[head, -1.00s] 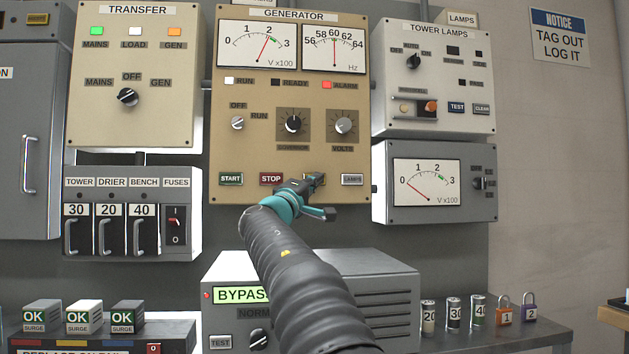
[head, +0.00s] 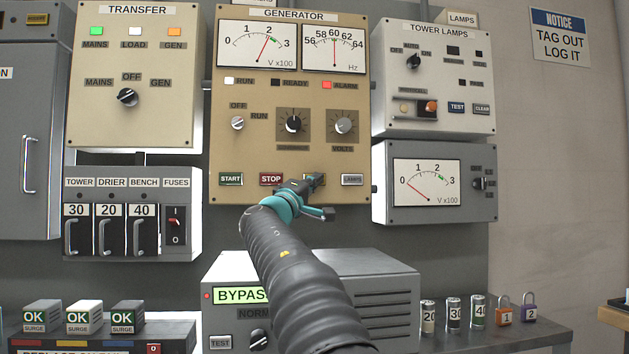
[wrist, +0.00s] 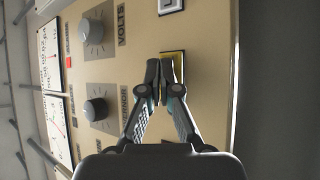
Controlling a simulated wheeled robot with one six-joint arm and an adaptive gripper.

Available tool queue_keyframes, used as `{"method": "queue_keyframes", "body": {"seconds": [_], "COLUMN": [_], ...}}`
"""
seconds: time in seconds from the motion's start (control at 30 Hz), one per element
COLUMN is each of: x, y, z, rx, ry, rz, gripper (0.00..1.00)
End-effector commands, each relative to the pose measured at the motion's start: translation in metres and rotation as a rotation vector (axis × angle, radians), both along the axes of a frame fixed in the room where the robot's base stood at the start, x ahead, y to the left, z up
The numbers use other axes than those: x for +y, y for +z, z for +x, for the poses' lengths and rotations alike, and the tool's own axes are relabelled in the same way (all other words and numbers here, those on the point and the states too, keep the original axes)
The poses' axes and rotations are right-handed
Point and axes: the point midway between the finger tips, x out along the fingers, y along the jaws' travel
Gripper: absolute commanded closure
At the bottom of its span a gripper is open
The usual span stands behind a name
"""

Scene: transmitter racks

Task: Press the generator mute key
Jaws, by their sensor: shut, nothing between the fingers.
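The tan generator panel (head: 225,120) fills the middle of the head view, with a row of keys along its bottom. The third key, yellow-edged and between the STOP and LAMPS keys, sits where the mute key would be; its label is hidden by my gripper. In the wrist view this yellow-edged key (wrist: 180,56) shows just beyond my fingertips. My gripper (head: 316,181) is shut and empty, with its tips over the key's near part in the wrist view (wrist: 160,82). I cannot tell whether they touch it.
The STOP key (head: 271,179) is left of my gripper and the LAMPS key (head: 352,180) is close on its right. The governor knob (head: 293,124) and volts knob (head: 342,125) stick out above. A grey bypass unit (head: 380,268) stands below my arm. The red alarm lamp (head: 327,86) is lit.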

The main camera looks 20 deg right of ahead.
Motion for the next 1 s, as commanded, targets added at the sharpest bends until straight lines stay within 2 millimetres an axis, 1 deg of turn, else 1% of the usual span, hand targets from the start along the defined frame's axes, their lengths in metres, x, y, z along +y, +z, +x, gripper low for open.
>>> {"method": "queue_keyframes", "body": {"seconds": [0.53,1.0], "x": [-0.001,0.004], "y": [-0.001,-0.001], "z": [0.003,-0.012], "rx": [0.002,0.0], "ry": [0.001,0.001], "rz": [0.0,0.0], "gripper": [1.0,1.0]}}
